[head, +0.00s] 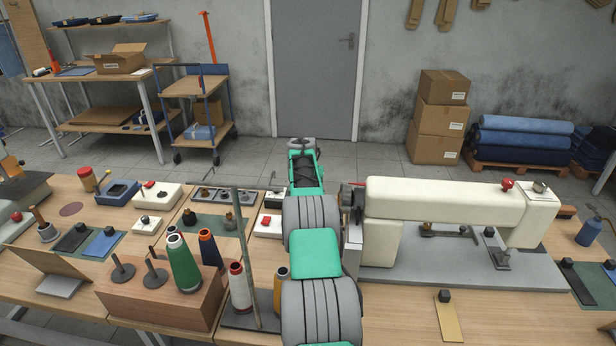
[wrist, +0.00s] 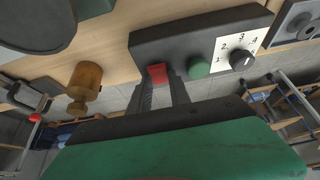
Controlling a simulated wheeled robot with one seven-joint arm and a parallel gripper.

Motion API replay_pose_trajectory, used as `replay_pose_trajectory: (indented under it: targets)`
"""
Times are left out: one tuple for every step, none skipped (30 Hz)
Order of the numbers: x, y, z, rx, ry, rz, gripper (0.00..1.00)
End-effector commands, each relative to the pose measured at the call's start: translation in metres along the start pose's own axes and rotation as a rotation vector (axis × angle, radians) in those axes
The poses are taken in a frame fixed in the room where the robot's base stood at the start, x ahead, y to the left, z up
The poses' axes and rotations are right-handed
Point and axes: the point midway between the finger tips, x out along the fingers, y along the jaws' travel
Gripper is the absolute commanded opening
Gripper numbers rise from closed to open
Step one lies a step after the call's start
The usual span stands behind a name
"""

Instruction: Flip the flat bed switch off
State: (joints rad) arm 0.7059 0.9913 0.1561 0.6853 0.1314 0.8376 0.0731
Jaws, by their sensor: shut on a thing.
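In the wrist view, my gripper (wrist: 160,82) has its two dark fingers on either side of a small red switch (wrist: 157,72) and is shut on it. The switch sits at the edge of a dark control box (wrist: 185,42), which also bears a green button (wrist: 199,67) and a black dial (wrist: 242,60) on a white plate numbered 1 to 4. The fingertips partly cover the switch, so I cannot tell its position. In the head view, my arm hides the box. A white flat-bed sewing machine (head: 440,200) stands to the right of my arm.
A wooden block (head: 165,300) with thread cones, including a green cone (head: 184,265), and an upright rod (head: 246,258) stand close left of my arm. Small switch boxes crowd the left table. An orange-brown knobbed piece (wrist: 84,80) is beside the fingers in the wrist view.

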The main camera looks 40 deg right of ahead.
Motion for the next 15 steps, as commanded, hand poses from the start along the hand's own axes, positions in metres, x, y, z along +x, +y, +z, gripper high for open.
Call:
replay_pose_trajectory:
  targets:
    - [-0.0062,-0.0008,-0.0063,0.000,-0.010,-0.002,0.00]
    - [-0.0055,-0.0008,-0.0061,-0.001,-0.019,-0.002,0.00]
    - [-0.0048,-0.0009,-0.0056,-0.001,-0.030,-0.002,0.00]
    - [-0.0041,-0.0009,-0.0051,-0.001,-0.036,-0.002,0.00]
    - [-0.0039,-0.0010,-0.0052,-0.001,-0.040,-0.003,0.00]
    - [-0.0030,-0.0010,-0.0043,-0.002,-0.045,-0.003,0.00]
    - [-0.0026,-0.0011,-0.0039,-0.002,-0.048,-0.003,0.00]
    - [-0.0023,-0.0011,-0.0037,-0.002,-0.049,-0.003,0.00]
    - [-0.0019,-0.0012,-0.0035,-0.002,-0.050,-0.003,0.00]
    - [-0.0017,-0.0013,-0.0034,-0.002,-0.049,-0.003,0.00]
    - [-0.0016,-0.0013,-0.0033,-0.002,-0.049,-0.003,0.00]
    - [-0.0016,-0.0014,-0.0033,-0.002,-0.049,-0.003,0.00]
    - [-0.0016,-0.0014,-0.0033,-0.002,-0.049,-0.003,0.00]
    - [-0.0016,-0.0015,-0.0033,-0.002,-0.049,-0.003,0.00]
    - [-0.0016,-0.0016,-0.0033,-0.002,-0.049,-0.003,0.00]
